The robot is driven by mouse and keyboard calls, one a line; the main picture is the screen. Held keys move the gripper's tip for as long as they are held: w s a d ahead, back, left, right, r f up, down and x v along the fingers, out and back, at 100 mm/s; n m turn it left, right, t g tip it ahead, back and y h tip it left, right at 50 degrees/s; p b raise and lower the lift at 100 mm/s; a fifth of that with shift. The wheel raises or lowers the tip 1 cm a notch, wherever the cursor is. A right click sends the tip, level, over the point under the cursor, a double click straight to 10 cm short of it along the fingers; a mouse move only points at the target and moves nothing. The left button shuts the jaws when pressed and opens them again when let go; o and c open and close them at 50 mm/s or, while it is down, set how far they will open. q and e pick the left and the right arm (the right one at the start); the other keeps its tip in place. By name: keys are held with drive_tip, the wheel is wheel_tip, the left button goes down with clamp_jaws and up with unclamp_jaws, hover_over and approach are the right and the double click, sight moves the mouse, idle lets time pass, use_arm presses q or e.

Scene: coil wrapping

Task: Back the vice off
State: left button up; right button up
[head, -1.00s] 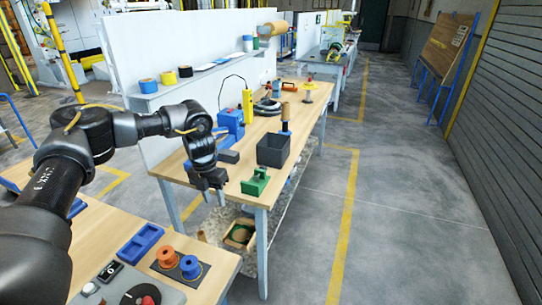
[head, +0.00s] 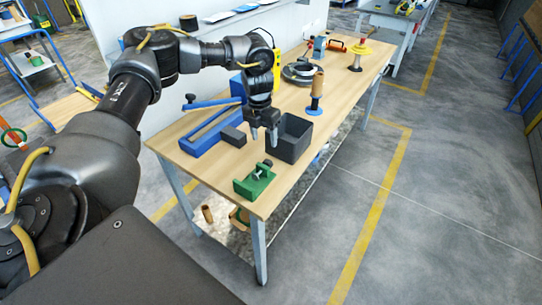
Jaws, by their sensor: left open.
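A green vice (head: 255,181) with a dark screw and handle on top sits at the near right corner of the wooden workbench (head: 188,160). My left gripper (head: 264,139) points down, open, with nothing seen between its fingers. In the picture it is above and slightly right of the vice, in front of the dark bin; the two look apart. Whether the vice's jaws hold anything is too small to tell. My right gripper is not in view.
A dark grey open bin (head: 289,140) stands right behind the vice. A blue tool with a lever (head: 210,132) and a dark block (head: 234,137) lie to the left. A spool with a wooden handle (head: 316,95) and a coil (head: 299,74) are farther back. Floor to the right is clear.

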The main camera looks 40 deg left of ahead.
sight(268, 161)
use_arm(q)
drive_tip(key=shift+d+f, duration=0.15)
drive_tip(key=shift+f, duration=0.35)
drive_tip(key=f+p, duration=0.1)
drive_tip(key=f, duration=0.1)
drive_tip(key=f+p, duration=0.1)
drive_tip(key=f, duration=0.2)
drive_tip(key=f+p, duration=0.1)
drive_tip(key=f, duration=0.2)
drive_tip(key=shift+d+f, duration=0.25)
drive_tip(key=shift+d, duration=0.05)
drive_tip(key=shift+w+d+f, duration=0.1)
drive_tip(key=shift+f, duration=0.55)
drive_tip(key=c, duration=1)
drive_tip(key=shift+d+r+y+p, duration=0.1)
drive_tip(key=shift+d+y+p, duration=0.05)
drive_tip(key=shift+y+p, duration=0.3)
drive_tip(key=shift+d+y, duration=0.1)
drive_tip(key=shift+y, duration=0.85)
